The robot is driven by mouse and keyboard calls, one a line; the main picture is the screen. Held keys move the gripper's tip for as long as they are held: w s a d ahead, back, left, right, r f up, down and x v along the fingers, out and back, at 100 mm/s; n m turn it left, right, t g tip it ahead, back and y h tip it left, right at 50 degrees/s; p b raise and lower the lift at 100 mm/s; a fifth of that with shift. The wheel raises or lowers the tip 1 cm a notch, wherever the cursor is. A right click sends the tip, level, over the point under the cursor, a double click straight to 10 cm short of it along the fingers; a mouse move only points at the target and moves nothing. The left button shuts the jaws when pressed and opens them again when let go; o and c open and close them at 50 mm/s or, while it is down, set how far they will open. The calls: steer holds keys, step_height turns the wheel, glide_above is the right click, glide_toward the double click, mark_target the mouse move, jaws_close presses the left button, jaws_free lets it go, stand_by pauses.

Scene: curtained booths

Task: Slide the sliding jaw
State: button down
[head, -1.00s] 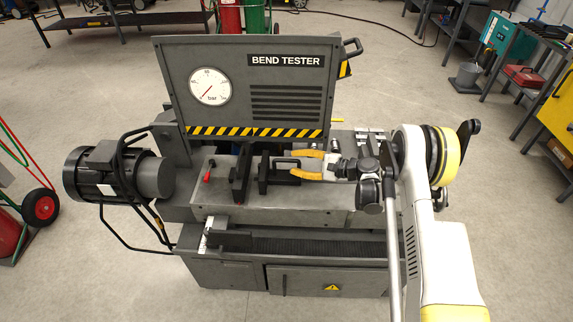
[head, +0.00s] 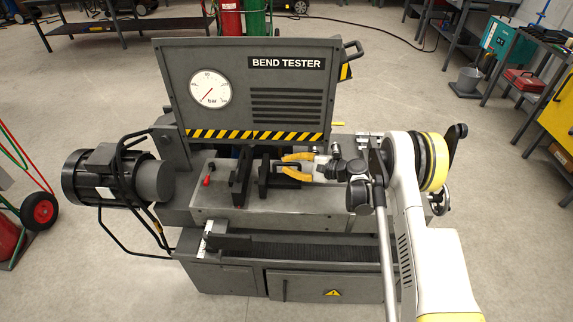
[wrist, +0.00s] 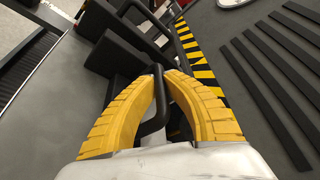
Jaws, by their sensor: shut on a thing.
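The sliding jaw (head: 263,182) is a dark block with a black loop handle on its right side, on the bed of the bend tester. My gripper (head: 281,163) reaches in from the right. Its yellow fingers are shut on the handle, one on each side of the bar. In the wrist view the black handle bar (wrist: 157,104) runs between the fingers of my gripper (wrist: 158,80). A second dark upright plate (head: 238,182) stands left of the sliding jaw, with a narrow gap between them. The fingers partly hide the handle.
The tester's panel (head: 285,70) with a gauge and hazard stripe rises behind the bed. A small red lever (head: 208,174) stands on the left of the bed. A motor (head: 110,176) sits at the far left. The bed front is clear.

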steer(key=d, duration=1.3)
steer(key=shift+s, duration=0.2)
steer(key=c, duration=1.4)
jaws_free()
steer(key=shift+d, duration=0.1)
steer(key=v, duration=1.1)
steer(key=shift+s+d, duration=0.25)
steer(key=shift+d, duration=0.05)
steer(key=shift+r, duration=0.15)
